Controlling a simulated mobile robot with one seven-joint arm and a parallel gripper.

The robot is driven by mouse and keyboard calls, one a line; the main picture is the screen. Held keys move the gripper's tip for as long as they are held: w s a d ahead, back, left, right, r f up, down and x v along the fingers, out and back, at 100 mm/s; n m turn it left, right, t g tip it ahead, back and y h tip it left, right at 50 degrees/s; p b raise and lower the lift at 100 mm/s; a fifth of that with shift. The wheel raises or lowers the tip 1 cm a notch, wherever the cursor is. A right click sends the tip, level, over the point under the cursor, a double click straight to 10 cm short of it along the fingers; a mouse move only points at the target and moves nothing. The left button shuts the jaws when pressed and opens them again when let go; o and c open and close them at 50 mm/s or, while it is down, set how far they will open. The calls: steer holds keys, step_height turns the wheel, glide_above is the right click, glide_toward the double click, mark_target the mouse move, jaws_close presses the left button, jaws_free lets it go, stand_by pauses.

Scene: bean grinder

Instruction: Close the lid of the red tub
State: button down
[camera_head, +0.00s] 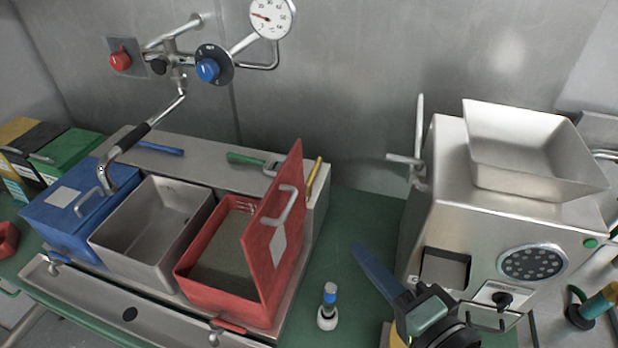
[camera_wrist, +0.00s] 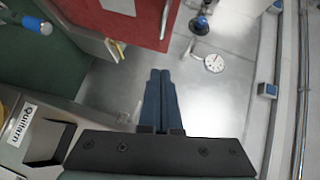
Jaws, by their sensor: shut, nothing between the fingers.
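The red tub (camera_head: 222,300) stands on the left counter, with grainy brownish material inside. Its red lid (camera_head: 262,235) is open and stands nearly upright along the tub's right side. The lid has a metal handle (camera_head: 284,205) and a pale label on its right-facing side. The lid also shows at the top of the wrist view (camera_wrist: 100,18), with its handle (camera_wrist: 165,18) at its edge. My gripper (camera_head: 358,246) has its blue fingers together, empty, to the right of the lid and apart from it. The fingertips (camera_wrist: 160,71) show in the wrist view.
A closed blue tub (camera_head: 65,225) and an open metal bin (camera_head: 150,235) stand left of the red tub. The steel grinder (camera_head: 440,190) stands close to my gripper's right. A faucet (camera_head: 150,125) overhangs the tubs.

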steer(key=p, duration=0.3)
glide_toward(295, 197)
steer(key=w, duration=0.3)
steer(key=shift+w+a+f+p, duration=0.2)
steer(key=shift+a+p, duration=0.15)
steer(key=shift+a, duration=0.1)
steer(key=shift+w+a+f+p, duration=0.15)
steer(key=shift+w+a+p, duration=0.1)
steer(key=shift+a+p, duration=0.15)
steer(key=shift+w+a+f, duration=0.15)
steer(key=shift+a+f, duration=0.1)
steer(key=shift+a, duration=0.2)
